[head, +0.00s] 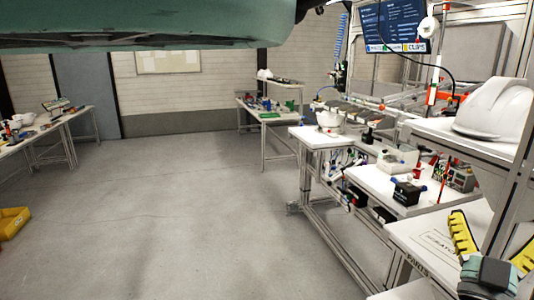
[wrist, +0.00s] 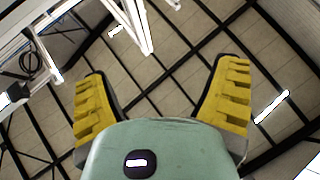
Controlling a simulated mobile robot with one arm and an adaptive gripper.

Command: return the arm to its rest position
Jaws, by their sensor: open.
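My gripper (head: 487,232) is at the lower right of the head view, in front of the near workbench. Its two yellow ribbed fingers point up and stand well apart. The wrist view shows the same open gripper (wrist: 164,68) with nothing between the fingers. A teal part of my own arm crosses the top left of the head view.
A white helmet shell (head: 494,108) sits on a shelf above and behind my gripper. Workbenches with tools and a black box (head: 406,192) line the right side. A yellow bin (head: 13,222) lies at far left. The grey floor (head: 170,215) between is clear.

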